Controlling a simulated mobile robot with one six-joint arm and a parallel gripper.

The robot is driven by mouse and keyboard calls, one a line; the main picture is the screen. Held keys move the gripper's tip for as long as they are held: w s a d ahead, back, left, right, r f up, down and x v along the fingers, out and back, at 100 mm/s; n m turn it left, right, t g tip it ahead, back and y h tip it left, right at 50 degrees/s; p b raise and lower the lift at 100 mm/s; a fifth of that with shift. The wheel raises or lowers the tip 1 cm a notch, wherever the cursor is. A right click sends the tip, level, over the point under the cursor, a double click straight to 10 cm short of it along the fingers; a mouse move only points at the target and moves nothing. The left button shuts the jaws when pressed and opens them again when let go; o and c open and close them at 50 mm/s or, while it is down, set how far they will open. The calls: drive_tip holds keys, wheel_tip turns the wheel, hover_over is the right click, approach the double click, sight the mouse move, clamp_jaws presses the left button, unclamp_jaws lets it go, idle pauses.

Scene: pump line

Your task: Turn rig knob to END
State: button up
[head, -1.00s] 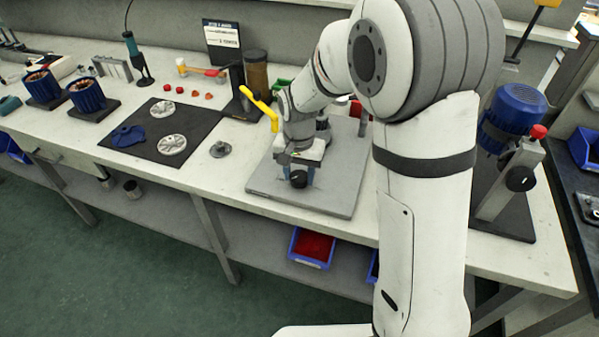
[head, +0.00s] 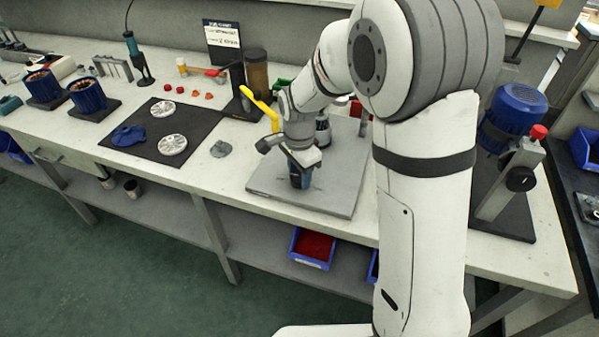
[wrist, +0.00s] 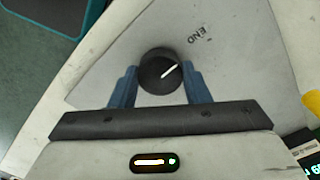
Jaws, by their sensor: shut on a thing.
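The rig knob (wrist: 158,74) is round and black with a white pointer line. In the wrist view it sits between the two blue fingers of my gripper (wrist: 162,86), which are shut on it. The pointer slants up and right, roughly toward the printed END mark (wrist: 198,33); I cannot tell whether it lines up exactly. In the head view my gripper (head: 300,176) points down at the front of the grey rig plate (head: 335,200), and the knob is hidden there.
A yellow handle (head: 262,108) stands close left of my wrist. A dark mat (head: 150,150) with light discs and a blue part lies further left. A blue motor (head: 515,115) on a stand is to the right. A red-filled bin (head: 313,247) sits on the lower shelf.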

sight(299, 176)
idle(0.3)
drive_tip(key=o, duration=1)
drive_tip(key=shift+c, duration=0.2)
wheel_tip(299, 176, up, 8)
drive_tip(key=shift+f, duration=0.2)
drive_tip(key=shift+r, duration=0.1)
